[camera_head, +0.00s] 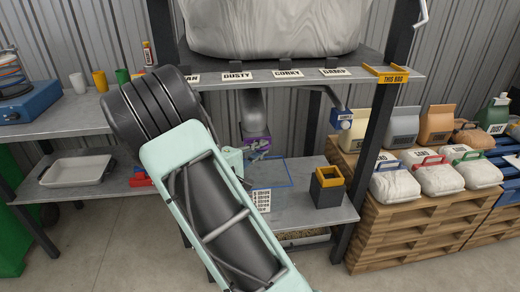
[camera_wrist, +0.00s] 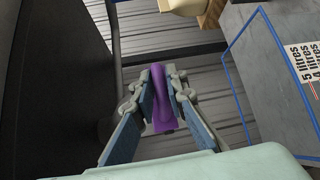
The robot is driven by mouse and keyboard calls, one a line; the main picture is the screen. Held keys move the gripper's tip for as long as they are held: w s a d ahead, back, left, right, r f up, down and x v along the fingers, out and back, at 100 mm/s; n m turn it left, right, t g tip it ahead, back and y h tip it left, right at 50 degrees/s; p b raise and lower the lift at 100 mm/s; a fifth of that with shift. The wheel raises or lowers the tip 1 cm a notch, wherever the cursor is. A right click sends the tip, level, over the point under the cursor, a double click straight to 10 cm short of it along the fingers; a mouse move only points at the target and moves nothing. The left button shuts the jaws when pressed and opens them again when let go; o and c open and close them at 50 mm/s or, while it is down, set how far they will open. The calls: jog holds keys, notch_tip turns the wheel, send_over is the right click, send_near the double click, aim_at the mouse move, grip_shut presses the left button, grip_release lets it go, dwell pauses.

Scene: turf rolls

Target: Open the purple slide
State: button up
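The purple slide (camera_wrist: 160,108) shows as a narrow purple tab between the two blue-padded fingers of my gripper (camera_wrist: 161,88) in the wrist view. The fingertips sit close against both its sides and look shut on it. In the head view, the purple slide (camera_head: 257,142) is a small purple piece at the lower end of the grey spout (camera_head: 254,110) under the large pale bag (camera_head: 275,22). My gripper (camera_head: 259,152) is small and partly covered by my arm there. How far the slide is drawn out cannot be told.
A blue-edged clear container marked in litres (camera_head: 283,172) stands below the spout. A black box with an orange rim (camera_head: 327,187) is on the same shelf. A labelled shelf edge (camera_head: 305,78) runs above, a post (camera_head: 384,120) stands to the right, and sacks on pallets lie beyond.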

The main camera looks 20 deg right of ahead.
grip_shut()
jog(key=shift+s, duration=0.15)
jog(key=s, duration=0.1)
jog(key=s+a+b, duration=0.1)
jog(key=s, duration=0.1)
jog(key=s+b, duration=0.1)
jog(key=s, duration=0.1)
jog(key=shift+s+a, duration=0.15)
jog(key=shift+a, duration=0.15)
jog(key=o, duration=0.5)
grip_release()
jog(key=v, duration=1.2)
